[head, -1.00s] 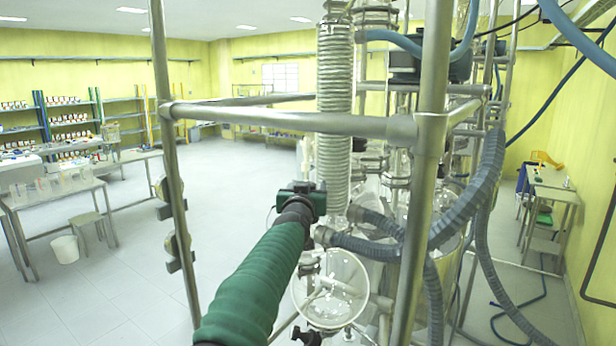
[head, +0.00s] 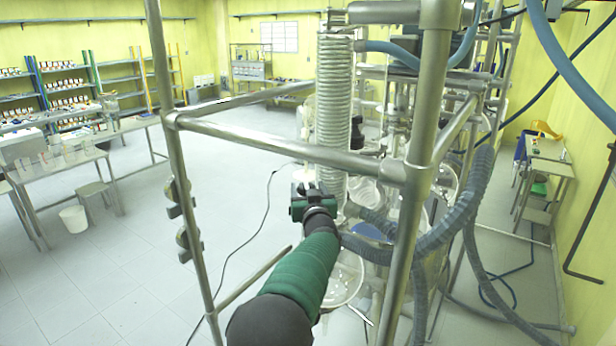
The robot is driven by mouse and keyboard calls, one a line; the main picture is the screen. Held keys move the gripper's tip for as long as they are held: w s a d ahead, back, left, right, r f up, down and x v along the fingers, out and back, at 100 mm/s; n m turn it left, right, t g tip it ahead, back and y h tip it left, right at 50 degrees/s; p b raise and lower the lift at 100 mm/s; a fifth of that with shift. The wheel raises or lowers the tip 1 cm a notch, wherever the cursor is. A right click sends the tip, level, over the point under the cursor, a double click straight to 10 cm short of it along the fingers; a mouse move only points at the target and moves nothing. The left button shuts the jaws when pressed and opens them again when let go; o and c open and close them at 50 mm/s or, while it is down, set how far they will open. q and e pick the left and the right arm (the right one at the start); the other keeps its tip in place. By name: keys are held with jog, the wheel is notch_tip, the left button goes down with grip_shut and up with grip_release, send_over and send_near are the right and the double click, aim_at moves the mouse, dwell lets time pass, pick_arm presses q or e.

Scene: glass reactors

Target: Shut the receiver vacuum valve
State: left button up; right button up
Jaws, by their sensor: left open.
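My left arm reaches in from the bottom, and my left gripper (head: 312,201) is at the lower end of the coiled glass condenser (head: 334,115). It is open; its fingertips point away from me and are mostly hidden by its own body. The round glass receiver flask (head: 346,283) hangs below and right of the gripper, partly behind my green forearm. I cannot make out the receiver vacuum valve; it may be hidden behind my arm or gripper. My right gripper is not in view.
A steel frame stands close in front, with a left post (head: 172,160), a crossbar (head: 290,148) and a thick right post (head: 412,190). Grey ribbed hoses (head: 455,215) curve at the right of the glassware. The floor at left (head: 110,270) is open.

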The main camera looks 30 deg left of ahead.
pick_arm(q)
jog(key=y+p, duration=0.1)
jog(key=p, duration=0.2)
jog(key=shift+r+n+g+p, duration=0.3)
jog(key=shift+n+g, duration=0.1)
jog(key=shift+d+f+n+g+y, duration=0.1)
jog(key=shift+f+n+g+y, duration=0.2)
jog(key=shift+n, duration=0.1)
jog(key=shift+n+g+y, duration=0.8)
jog(key=shift+g+y, duration=0.2)
jog(key=shift+g, duration=0.1)
jog(key=shift+f, duration=0.1)
